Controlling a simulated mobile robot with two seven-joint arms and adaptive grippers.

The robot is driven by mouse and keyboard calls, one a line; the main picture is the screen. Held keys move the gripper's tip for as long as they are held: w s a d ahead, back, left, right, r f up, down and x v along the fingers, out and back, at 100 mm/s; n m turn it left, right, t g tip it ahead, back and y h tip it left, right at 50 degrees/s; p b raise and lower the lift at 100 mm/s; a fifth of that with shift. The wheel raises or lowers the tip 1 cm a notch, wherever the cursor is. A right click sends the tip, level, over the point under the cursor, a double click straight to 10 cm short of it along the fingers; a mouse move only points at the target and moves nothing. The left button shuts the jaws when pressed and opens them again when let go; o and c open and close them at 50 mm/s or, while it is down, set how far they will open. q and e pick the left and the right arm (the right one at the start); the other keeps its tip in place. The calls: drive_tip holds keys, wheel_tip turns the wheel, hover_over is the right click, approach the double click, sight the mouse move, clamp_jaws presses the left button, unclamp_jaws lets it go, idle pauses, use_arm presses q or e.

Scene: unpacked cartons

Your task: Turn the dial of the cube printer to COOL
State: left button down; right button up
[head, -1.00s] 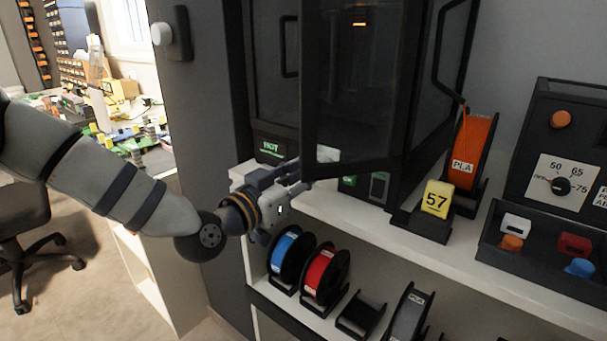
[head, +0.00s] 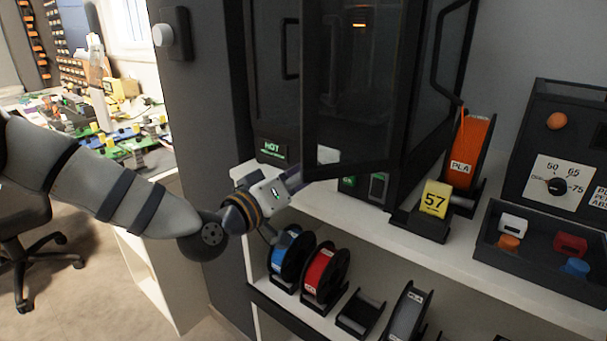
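The cube printer (head: 272,95) is a dark cabinet on the white shelf. Its dark see-through door (head: 350,100) stands open toward me. A small display (head: 271,150) at its lower front reads HOT in green. I cannot make out the printer's dial; the door and my gripper cover part of the lower front. My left gripper (head: 296,178) is at the door's lower left corner, just below and right of the display. My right gripper is not in view.
At right are an orange PLA spool (head: 471,150), a yellow 57 block (head: 436,198), a black box with a 50-65-75 dial (head: 556,185) and a tray (head: 540,258) of small coloured parts. Blue (head: 290,255) and red (head: 325,272) spools stand on the lower shelf.

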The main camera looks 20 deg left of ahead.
use_arm(q)
drive_tip(key=shift+n, duration=0.6)
drive_tip(key=c, duration=1.3)
unclamp_jaws()
drive_tip(key=shift+c, duration=0.2)
drive_tip(key=v, duration=1.2)
drive_tip(key=shift+d, duration=0.1)
